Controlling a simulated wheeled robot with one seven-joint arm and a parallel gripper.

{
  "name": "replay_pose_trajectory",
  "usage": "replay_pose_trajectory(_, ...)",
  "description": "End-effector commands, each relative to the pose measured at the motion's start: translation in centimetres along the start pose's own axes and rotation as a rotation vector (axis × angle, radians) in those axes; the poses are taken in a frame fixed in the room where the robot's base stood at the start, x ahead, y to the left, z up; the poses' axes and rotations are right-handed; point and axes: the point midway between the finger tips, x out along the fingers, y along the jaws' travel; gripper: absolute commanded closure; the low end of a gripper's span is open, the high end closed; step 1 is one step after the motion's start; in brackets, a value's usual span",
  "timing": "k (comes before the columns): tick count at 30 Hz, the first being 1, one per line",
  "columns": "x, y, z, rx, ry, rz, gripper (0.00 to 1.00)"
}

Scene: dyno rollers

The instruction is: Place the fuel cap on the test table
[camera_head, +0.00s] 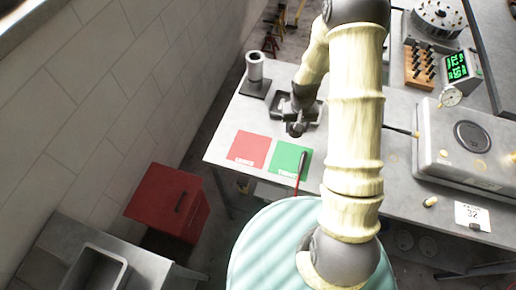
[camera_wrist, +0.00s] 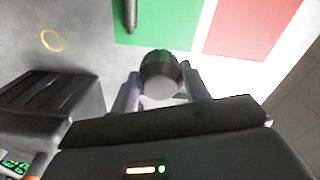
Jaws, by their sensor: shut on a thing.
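My gripper (camera_head: 297,128) hangs over the grey test table (camera_head: 238,112), just behind the green mat (camera_head: 288,160). In the wrist view my gripper (camera_wrist: 165,95) is shut on a dark round fuel cap (camera_wrist: 160,68), with one finger on each side of it. The cap looks to be above the table surface; the exact gap is hard to tell. In the head view the cap is small and dark at the fingertips, hard to separate from the gripper.
A red mat (camera_head: 247,149) lies left of the green one, and a dark pen-like tool (camera_head: 301,168) lies on the green mat. A grey cylinder on a dark base (camera_head: 255,70) stands behind. A metal case (camera_head: 465,140) and a bolt block (camera_head: 420,68) stand right.

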Motion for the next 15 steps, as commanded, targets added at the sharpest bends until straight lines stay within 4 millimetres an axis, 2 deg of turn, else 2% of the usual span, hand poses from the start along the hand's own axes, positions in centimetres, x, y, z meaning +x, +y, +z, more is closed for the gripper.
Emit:
replay_pose_trajectory(5,-0.1,-0.2,0.0,-0.048,-0.001,-0.002,0.81)
replay_pose_trajectory(8,-0.2,-1.0,0.1,-0.164,-0.003,-0.005,0.81)
replay_pose_trajectory(11,-0.4,-2.2,0.2,-0.356,-0.007,-0.011,0.81)
replay_pose_trajectory(15,-0.9,-4.4,0.5,-0.695,-0.009,-0.018,0.81)
